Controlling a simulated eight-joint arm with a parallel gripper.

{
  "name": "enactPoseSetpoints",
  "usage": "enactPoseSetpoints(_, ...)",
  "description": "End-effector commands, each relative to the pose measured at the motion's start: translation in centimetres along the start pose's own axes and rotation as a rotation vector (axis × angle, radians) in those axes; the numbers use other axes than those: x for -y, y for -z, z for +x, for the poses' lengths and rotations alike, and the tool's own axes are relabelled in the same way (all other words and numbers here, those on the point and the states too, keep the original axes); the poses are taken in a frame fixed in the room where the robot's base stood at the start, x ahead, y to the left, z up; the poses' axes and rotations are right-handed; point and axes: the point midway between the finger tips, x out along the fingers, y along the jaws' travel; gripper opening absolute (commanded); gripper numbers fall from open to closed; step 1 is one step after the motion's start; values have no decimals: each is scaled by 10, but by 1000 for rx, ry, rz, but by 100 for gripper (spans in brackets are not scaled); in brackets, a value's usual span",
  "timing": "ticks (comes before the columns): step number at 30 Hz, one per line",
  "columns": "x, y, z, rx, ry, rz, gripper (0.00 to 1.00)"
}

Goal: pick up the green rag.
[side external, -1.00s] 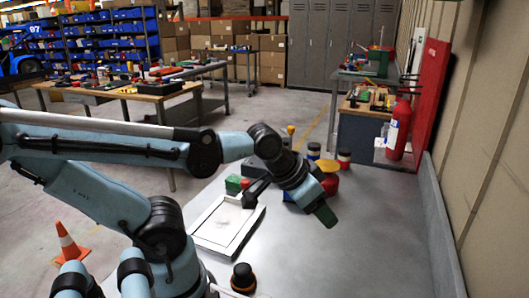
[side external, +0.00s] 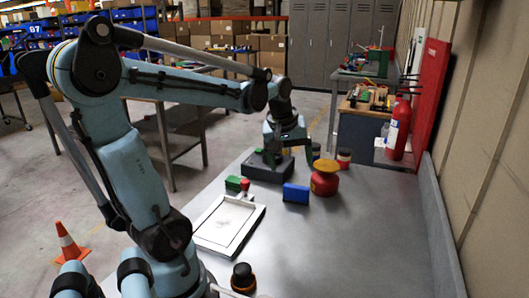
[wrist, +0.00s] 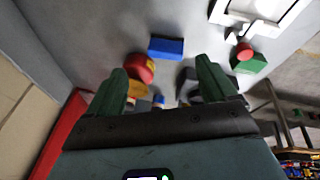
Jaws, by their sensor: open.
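A small green item (side external: 235,183) sits beside a red knob-like piece at the top edge of the white frame; I cannot tell if it is the rag. It also shows in the wrist view (wrist: 249,64) at upper right, next to the red piece. No other clear rag is visible. My gripper (side external: 289,157) is open, pointing down over the far part of the grey table, close to a dark box (side external: 262,172). In the wrist view its two green fingers (wrist: 162,68) are spread apart, and the green item lies outside them to the right.
A blue block (side external: 295,194) and a red can with a yellow top (side external: 325,180) stand right of my gripper. The white frame (side external: 207,240) lies at the table's left. Small jars (side external: 344,158) stand behind. The table's right front is clear, bounded by a grey wall.

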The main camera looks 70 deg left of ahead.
Motion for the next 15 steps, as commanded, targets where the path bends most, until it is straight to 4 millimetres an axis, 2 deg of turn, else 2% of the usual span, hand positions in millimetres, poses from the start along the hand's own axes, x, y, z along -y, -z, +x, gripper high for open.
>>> enactPoseSetpoints(1, 14, 22, 4, 14, 36, -130, 85)
enactPoseSetpoints(6, 68, 78, 18, 63, 153, -566, 85)
enactPoseSetpoints(10, 115, 108, 29, 89, 231, -861, 85)
enactPoseSetpoints(15, 158, 127, 38, 109, 299, -1111, 85)
